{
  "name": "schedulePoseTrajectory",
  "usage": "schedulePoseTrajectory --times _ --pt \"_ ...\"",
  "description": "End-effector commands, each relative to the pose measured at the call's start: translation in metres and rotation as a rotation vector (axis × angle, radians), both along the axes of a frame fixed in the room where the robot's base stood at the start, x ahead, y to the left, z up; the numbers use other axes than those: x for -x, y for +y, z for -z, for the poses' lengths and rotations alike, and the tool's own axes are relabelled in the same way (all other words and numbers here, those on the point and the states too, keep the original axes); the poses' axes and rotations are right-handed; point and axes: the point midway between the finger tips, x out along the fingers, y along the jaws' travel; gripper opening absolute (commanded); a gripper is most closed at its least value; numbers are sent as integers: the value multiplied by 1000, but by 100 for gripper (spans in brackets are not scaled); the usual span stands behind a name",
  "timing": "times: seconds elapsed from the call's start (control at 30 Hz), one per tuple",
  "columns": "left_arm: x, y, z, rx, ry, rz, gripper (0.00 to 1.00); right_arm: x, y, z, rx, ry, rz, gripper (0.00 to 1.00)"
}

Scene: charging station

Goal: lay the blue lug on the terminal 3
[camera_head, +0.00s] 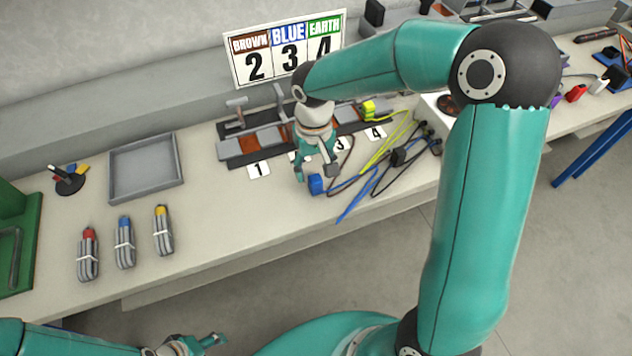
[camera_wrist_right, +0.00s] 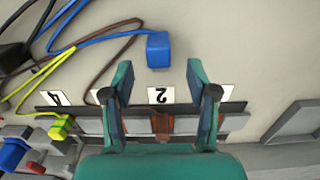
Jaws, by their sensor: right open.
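The blue lug (camera_head: 316,185) is a small blue block on its blue cable, at the bench front before the terminal row. In the right wrist view the blue lug (camera_wrist_right: 158,50) lies just beyond the gap between the fingers. My right gripper (camera_head: 316,172) is open above and behind the lug; its two spread fingers show in the wrist view (camera_wrist_right: 160,72), with nothing held. The number 3 card (camera_head: 341,144) is partly visible beside the gripper; terminal 3 behind it is partly hidden by my arm. My left gripper (camera_head: 208,342) is low at the bottom edge, its jaw opening unclear.
A yellow-green lug (camera_head: 370,108) is at terminal 4. Brown, blue, yellow and black cables (camera_head: 385,165) spread to the right. A sign (camera_head: 268,52) stands behind. A grey tray (camera_head: 146,168) and several bundled cables (camera_head: 124,245) lie left.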

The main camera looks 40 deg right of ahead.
Motion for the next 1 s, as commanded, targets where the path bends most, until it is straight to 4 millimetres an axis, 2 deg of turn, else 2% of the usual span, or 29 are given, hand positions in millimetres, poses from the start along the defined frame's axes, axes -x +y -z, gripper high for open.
schedulePoseTrajectory --times 0.17,0.5,0.77,1.0 --pt "0 0 -2 0 0 0 57 2 0 10 1 2 0 58" --pt "0 0 -7 0 0 0 57 5 0 52 0 3 -2 58" --pt "0 0 -7 0 0 0 57 4 1 55 -1 0 -1 58" --pt "0 0 -7 0 0 0 57 4 0 55 0 0 -1 20"
